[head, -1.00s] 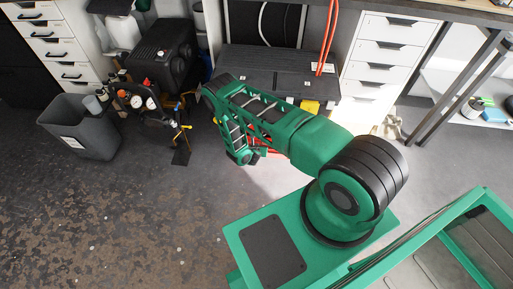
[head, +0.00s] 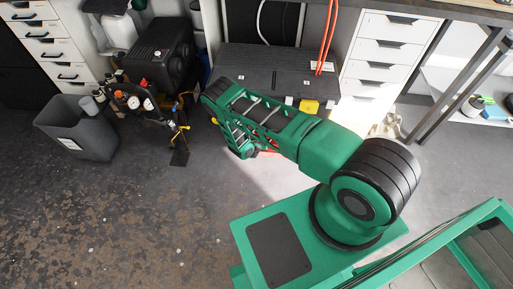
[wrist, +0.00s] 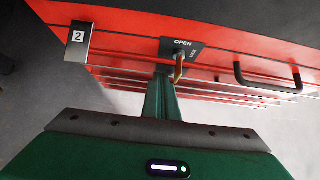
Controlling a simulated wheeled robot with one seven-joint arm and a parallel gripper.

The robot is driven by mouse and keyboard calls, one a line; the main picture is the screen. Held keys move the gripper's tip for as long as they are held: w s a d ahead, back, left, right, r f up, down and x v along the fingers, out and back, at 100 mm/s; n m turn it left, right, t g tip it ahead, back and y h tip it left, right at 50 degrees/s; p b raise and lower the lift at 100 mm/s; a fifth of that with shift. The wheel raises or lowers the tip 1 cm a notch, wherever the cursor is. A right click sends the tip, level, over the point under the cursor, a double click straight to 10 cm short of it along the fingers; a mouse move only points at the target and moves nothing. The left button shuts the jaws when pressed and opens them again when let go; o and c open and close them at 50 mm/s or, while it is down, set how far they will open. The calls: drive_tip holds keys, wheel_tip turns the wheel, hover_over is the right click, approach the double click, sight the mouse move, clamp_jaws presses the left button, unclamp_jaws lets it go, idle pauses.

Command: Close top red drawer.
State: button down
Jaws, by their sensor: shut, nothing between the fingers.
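In the wrist view a red drawer cabinet (wrist: 125,30) fills the upper part. Its topmost red front carries a black "OPEN" plate with a key lock (wrist: 180,52), a dark bar handle (wrist: 268,82) to the right and a "2" tag (wrist: 78,37) to the left. Edges of several lower drawers show beneath. My gripper (wrist: 163,72) is shut and empty, its fingertips close to the front just below the lock plate. I cannot tell whether they touch, or how far the top drawer stands out. In the head view my arm hides nearly all of the red cabinet.
In the head view a black case (head: 265,68) lies beyond my arm, with a white drawer unit (head: 384,50) at right. A grey bin (head: 75,135) and a black box (head: 160,52) stand at left. The floor at lower left (head: 110,220) is clear.

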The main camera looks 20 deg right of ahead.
drive_tip(key=s+a+f+v, duration=0.1)
drive_tip(key=f+v, duration=0.1)
drive_tip(key=v, duration=1)
drive_tip(key=shift+s+r, duration=0.2)
drive_tip(key=shift+s, duration=0.4)
drive_tip(key=shift+a, duration=0.1)
